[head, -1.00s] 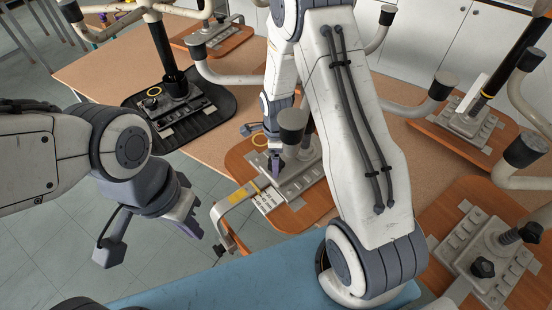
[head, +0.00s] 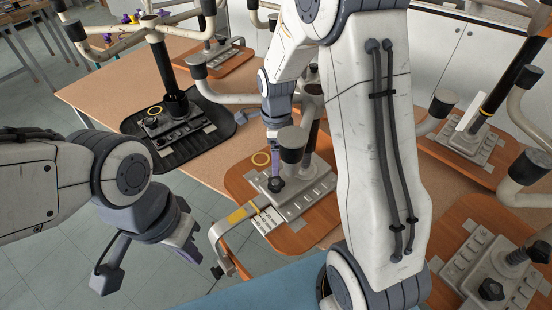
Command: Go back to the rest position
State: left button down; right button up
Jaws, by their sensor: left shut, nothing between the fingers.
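My left gripper (head: 184,248) hangs at the lower left, beyond the table's near edge and above the tiled floor. Its fingers look closed and it holds nothing. My right arm rises from the bottom centre and bends down over the table. Its gripper (head: 274,160) is small and partly covered, close to the black knob of a chair mechanism. I cannot tell whether its fingers are open or touch the knob. That mechanism (head: 320,187) sits on an orange-brown board (head: 240,185) and carries grey armrest tubes.
A black seat plate (head: 222,130) with an upright post stands on the tan table (head: 100,90), back left. More mechanisms on brown boards (head: 480,210) fill the right side. White cabinets (head: 450,40) stand behind.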

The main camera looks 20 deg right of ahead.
dwell(0.3)
jog(key=s+a+r+n, duration=0.8)
jog(key=s+a+n, duration=0.35)
jog(key=n, duration=0.45)
jog(key=s+a+r+n, duration=0.1)
jog(key=s+n, duration=0.5)
jog(key=n, duration=0.1)
jog(key=s+a+r+n+y, duration=0.1)
jog(key=s+n, duration=0.5)
jog(key=shift+s+a+r+n, duration=0.25)
jog(key=shift+a+r+n, duration=0.05)
jog(key=shift+a+n, duration=0.1)
